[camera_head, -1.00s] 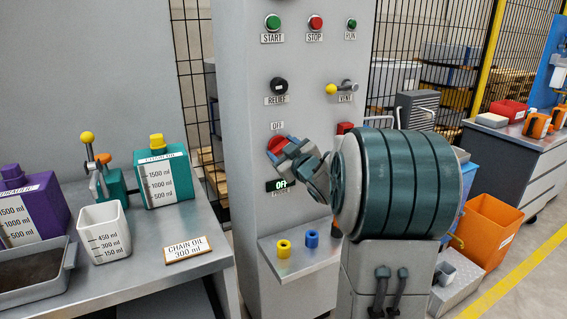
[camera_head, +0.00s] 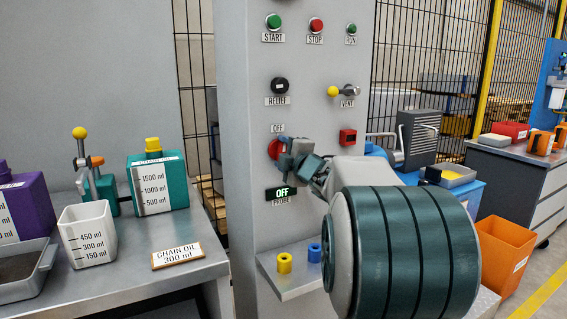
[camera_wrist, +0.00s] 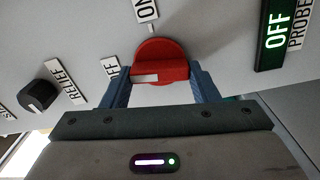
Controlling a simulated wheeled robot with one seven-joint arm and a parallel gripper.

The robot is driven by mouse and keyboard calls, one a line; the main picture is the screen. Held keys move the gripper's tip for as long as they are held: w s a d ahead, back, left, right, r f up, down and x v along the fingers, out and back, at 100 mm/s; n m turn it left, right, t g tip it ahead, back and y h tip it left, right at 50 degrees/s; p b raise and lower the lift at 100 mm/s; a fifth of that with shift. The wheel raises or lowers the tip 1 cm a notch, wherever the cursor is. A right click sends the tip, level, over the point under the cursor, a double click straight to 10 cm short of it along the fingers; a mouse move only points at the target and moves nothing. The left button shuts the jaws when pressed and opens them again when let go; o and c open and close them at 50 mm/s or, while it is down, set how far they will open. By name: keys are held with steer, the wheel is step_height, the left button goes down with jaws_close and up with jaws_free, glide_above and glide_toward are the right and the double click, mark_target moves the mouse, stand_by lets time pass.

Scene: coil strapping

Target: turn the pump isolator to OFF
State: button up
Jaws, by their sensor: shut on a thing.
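The pump isolator is a round red knob (camera_head: 275,149) on the grey panel, under an OFF label (camera_head: 277,128). In the wrist view the red knob (camera_wrist: 163,50) has a white stripe pointing left, toward a partly hidden OFF label (camera_wrist: 111,69); an ON label (camera_wrist: 146,10) is at the top. My gripper (camera_head: 287,156) is at the knob and covers part of it. In the wrist view my gripper (camera_wrist: 160,77) has one blue finger on each side of the knob and is shut on it.
A lit OFF probe display (camera_head: 281,193) is just below.

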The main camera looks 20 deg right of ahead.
steer(key=shift+f+n+b, duration=0.15)
steer(key=shift+n+b, duration=0.4)
steer(key=shift+n, duration=0.25)
steer(key=o, duration=1)
steer(key=shift+s+d+p, duration=0.15)
steer(key=shift+s+p, duration=0.3)
steer(key=shift+s, duration=3.05)
steer(key=shift+s+d+p, duration=0.1)
steer(key=shift+s+p, duration=0.3)
steer(key=shift+s, duration=3.05)
